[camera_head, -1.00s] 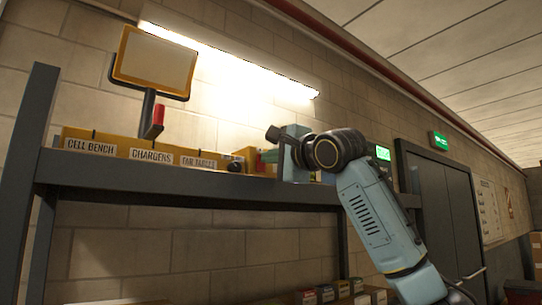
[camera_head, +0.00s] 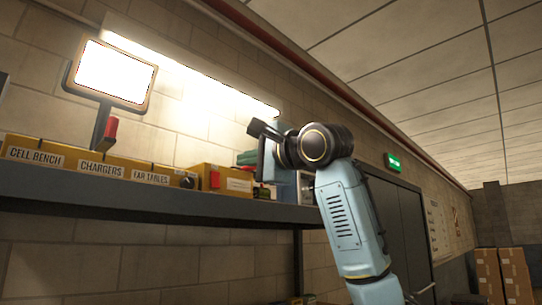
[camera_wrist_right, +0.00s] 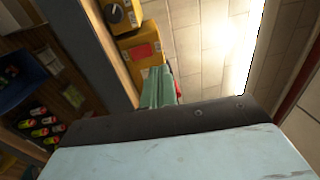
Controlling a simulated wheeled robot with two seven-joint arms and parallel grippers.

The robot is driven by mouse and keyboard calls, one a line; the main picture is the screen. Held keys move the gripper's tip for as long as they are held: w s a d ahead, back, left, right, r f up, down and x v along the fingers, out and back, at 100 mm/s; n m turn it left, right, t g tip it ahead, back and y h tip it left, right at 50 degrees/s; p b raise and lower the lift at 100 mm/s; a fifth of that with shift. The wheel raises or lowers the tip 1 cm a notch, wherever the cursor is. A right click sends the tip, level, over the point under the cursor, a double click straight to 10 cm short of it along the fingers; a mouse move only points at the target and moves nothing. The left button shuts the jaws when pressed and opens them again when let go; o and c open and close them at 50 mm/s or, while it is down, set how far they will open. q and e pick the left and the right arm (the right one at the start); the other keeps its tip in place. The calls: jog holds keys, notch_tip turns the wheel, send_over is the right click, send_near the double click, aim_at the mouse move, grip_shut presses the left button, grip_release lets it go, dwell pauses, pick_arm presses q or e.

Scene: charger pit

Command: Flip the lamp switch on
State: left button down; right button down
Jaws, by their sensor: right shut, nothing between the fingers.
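A framed lamp panel (camera_head: 110,75) on a dark stem stands at the left of the shelf in the head view, its face glowing white. A red piece (camera_head: 110,130) sits beside its stem; I cannot tell whether it is the switch. A yellow box (camera_head: 226,180) with a red part (camera_head: 214,179) stands on the shelf, and a dark round knob (camera_head: 188,182) is to its left. My right gripper (camera_head: 262,140) is shut and empty, raised at the shelf's right part, apart from the lamp. In the right wrist view the yellow box (camera_wrist_right: 138,48) and knob (camera_wrist_right: 115,13) show. My left gripper is out of view.
A dark shelf (camera_head: 110,200) carries yellow boxes labelled CELL BENCH (camera_head: 35,155), CHARGERS (camera_head: 100,168) and FAR TABLES (camera_head: 150,177). A bright tube light (camera_head: 190,65) runs along the brick wall. Stacked cartons (camera_head: 500,275) stand at the far right.

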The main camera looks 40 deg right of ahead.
jog(key=s, duration=0.3)
jog(key=s+b, duration=0.1)
jog(key=s, duration=0.1)
jog(key=shift+s+d+r, duration=0.25)
jog(key=shift+s+r, duration=0.05)
